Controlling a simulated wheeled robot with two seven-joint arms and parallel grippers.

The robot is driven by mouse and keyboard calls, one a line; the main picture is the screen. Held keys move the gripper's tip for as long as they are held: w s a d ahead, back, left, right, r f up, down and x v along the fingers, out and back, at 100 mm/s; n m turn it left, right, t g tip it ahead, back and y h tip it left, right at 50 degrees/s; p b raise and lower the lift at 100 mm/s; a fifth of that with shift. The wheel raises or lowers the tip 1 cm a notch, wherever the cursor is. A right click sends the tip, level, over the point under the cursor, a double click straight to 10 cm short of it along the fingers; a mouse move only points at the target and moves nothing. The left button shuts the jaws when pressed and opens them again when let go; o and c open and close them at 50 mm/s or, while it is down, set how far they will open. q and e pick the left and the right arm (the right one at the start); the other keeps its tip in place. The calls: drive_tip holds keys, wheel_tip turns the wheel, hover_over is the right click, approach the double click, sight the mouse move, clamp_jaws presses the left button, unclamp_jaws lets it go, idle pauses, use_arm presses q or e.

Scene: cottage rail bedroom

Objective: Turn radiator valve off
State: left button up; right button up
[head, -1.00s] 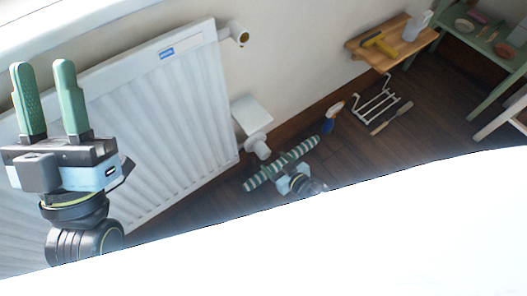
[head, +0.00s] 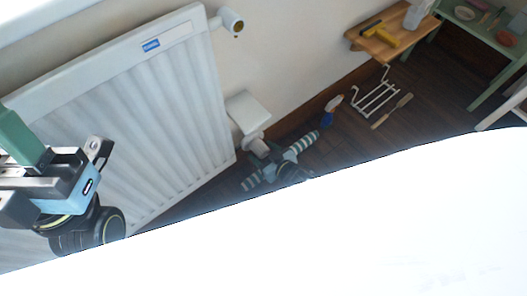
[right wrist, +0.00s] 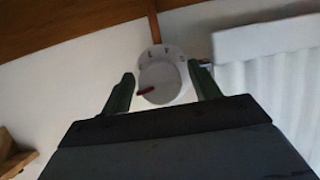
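A white radiator (head: 150,110) stands against the wall in the head view. A white valve knob (head: 257,145) sits at its lower right corner. In the right wrist view the round valve dial (right wrist: 165,78) has dark marks around its rim and a red pointer at its left. My right gripper (head: 268,152) is at this knob. In the right wrist view its green fingertips (right wrist: 163,88) stand apart, one on each side of the dial; contact is unclear. My left gripper (head: 22,140) is cut off at the left edge, with one green finger showing.
Another white fitting (head: 231,21) is at the radiator's upper right. A striped roll (head: 305,144) lies on the floor under my right gripper. A spray bottle (head: 332,106), white rack (head: 376,98) and wooden bench (head: 390,42) are to the right. A large white surface hides the bottom.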

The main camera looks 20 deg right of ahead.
drive_tip(key=c, duration=0.9)
drive_tip(key=shift+o, duration=0.2)
drive_tip(key=shift+a+n+t+h, duration=0.1)
drive_tip(key=shift+n+t+h, duration=0.2)
drive_tip(key=shift+n+h, duration=0.6)
drive_tip(key=shift+n+t+h, duration=0.3)
drive_tip(key=shift+n+h, duration=0.2)
drive_tip(key=shift+n, duration=0.8)
drive_tip(key=o, duration=1)
